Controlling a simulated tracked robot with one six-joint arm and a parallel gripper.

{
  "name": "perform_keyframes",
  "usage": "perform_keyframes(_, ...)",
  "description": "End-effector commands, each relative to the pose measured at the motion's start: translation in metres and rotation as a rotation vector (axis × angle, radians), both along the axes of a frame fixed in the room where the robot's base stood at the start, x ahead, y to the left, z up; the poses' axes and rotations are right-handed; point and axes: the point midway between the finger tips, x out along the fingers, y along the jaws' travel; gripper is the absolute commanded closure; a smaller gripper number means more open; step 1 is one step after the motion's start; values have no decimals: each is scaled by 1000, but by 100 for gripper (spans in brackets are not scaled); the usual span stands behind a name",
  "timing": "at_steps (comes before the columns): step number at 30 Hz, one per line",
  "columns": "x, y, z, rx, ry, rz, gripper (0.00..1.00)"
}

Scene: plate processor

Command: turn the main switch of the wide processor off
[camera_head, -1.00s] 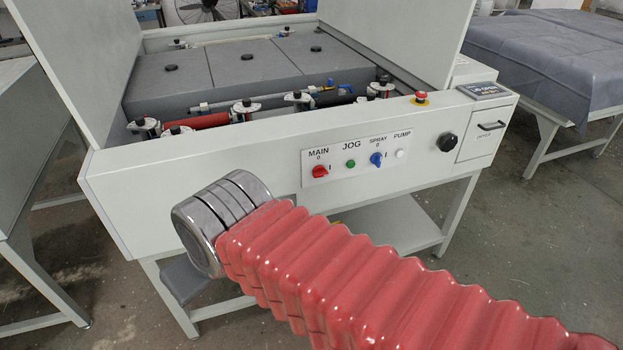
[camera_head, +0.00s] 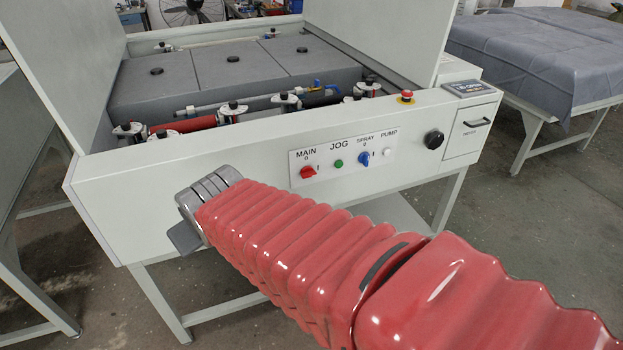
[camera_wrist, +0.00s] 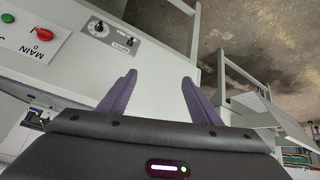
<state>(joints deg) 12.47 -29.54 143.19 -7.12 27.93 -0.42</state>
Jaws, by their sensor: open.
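The wide processor (camera_head: 240,190) stands ahead with its lid raised. On its front, a white panel carries the red main switch (camera_head: 308,172), labelled MAIN, with a 0 above and an I at its right. Its handle looks roughly horizontal, towards the I, but is small. The main switch also shows in the wrist view (camera_wrist: 41,34), at the upper left beside its label. My gripper (camera_wrist: 159,74) is open and empty, its two purple fingers wide apart and clear of the switch. In the head view my wrist is left of and below the switch, hiding the fingers.
The green jog button (camera_head: 339,164), blue spray switch (camera_head: 363,159) and white pump button (camera_head: 388,153) sit right of the main switch. A red emergency button (camera_head: 407,96) and black knob (camera_head: 433,139) are further right. A covered table (camera_head: 550,60) stands at right.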

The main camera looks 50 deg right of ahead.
Motion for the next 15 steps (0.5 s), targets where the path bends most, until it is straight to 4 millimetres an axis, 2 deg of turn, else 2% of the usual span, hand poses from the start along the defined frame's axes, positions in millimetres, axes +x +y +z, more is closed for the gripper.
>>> perform_keyframes(1,9,-18,-7,-17,-13,-24,42)
perform_keyframes(6,36,-72,-21,-81,-86,-71,42)
perform_keyframes(15,60,-160,-52,-169,-208,-118,42)
